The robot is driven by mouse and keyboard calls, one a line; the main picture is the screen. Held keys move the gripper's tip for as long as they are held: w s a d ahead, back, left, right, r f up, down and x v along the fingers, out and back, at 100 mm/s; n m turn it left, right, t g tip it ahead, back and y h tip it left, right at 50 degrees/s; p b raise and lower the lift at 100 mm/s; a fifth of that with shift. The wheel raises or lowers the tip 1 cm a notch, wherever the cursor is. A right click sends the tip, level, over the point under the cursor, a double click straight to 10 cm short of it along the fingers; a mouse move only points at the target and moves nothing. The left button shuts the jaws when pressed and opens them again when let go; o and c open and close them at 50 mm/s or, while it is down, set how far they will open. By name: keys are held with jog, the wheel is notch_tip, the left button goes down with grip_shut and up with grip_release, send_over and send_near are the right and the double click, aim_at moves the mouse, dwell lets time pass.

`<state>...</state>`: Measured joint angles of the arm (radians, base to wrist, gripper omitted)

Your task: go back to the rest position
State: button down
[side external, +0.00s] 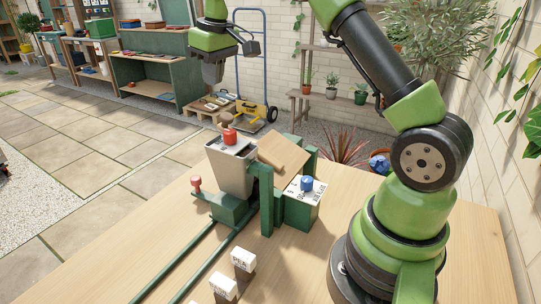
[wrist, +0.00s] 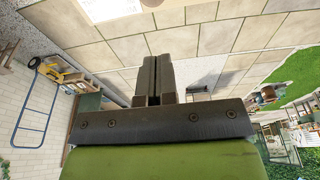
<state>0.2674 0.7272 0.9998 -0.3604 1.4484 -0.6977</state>
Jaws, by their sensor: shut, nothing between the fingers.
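My gripper (side external: 213,77) is raised in the air at the top of the side external view, above and behind the potting rig on the table. It is empty. In the wrist view its two dark fingers (wrist: 153,82) are together. No task object is near the fingers.
On the wooden table (side external: 310,256) stand a grey bin (side external: 233,166) with a red knob, a tilted wooden board (side external: 283,155), a green box with a blue knob (side external: 304,203), green rails (side external: 204,262) and white labelled blocks (side external: 243,260). The air around my gripper is clear.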

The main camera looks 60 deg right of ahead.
jog(key=s+a+r+m+t, duration=0.1)
jog(key=s+a+r, duration=0.25)
jog(key=s, duration=0.25)
jog(key=s+a+r+m+t+y, duration=0.1)
jog(key=s+a+r, duration=0.25)
jog(key=s, duration=0.25)
jog(key=s+a+r+t, duration=0.1)
jog(key=s+a+r, duration=0.1)
jog(key=s+a, duration=0.3)
jog(key=s+a+f+m+t+y, duration=0.1)
jog(key=s+f+m+t, duration=0.1)
jog(key=s, duration=0.8)
jog(key=shift+f, duration=0.75)
